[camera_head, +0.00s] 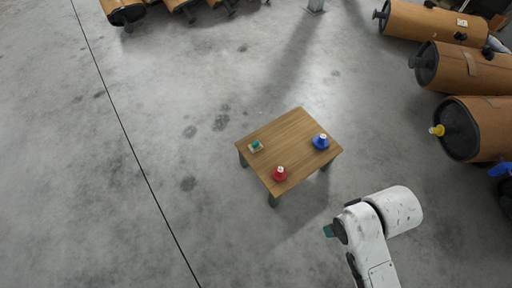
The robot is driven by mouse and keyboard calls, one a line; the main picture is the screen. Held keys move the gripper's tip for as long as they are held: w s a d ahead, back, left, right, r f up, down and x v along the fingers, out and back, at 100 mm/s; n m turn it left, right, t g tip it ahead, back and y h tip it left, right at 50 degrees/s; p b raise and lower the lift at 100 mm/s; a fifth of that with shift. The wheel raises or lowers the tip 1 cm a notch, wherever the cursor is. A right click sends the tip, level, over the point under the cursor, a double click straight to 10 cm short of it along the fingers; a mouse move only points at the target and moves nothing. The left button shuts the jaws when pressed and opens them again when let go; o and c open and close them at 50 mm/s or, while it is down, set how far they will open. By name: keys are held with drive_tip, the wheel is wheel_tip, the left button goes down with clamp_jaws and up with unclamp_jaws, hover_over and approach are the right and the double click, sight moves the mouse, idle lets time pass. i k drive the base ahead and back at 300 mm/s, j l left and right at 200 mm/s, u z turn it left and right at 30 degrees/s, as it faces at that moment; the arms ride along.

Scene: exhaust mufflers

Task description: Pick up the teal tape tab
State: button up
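A small teal tape tab (257,145) appears on the left part of a low wooden table (290,136), with a pale yellowish patch at its edge. It is too small to make out more. My white arm reaches in from the bottom right, and its end is beside the table's lower right side, well apart from the tab. A small dark teal part (329,231) shows at the left of the arm's end. I cannot make out gripper fingers there.
On the table, a red bottle-like item (280,173) stands near the front corner and a blue one (321,141) near the right corner. Large brown mufflers (462,66) lie along the right, others (122,10) at the top left. Concrete floor around the table is clear.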

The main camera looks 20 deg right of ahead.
sight(255, 146)
drive_tip(key=i+j+z, duration=0.3)
drive_tip(key=i, duration=0.2)
drive_tip(key=i+j+z, duration=0.2)
drive_tip(key=i+z, duration=0.15)
drive_tip(key=i, duration=0.15)
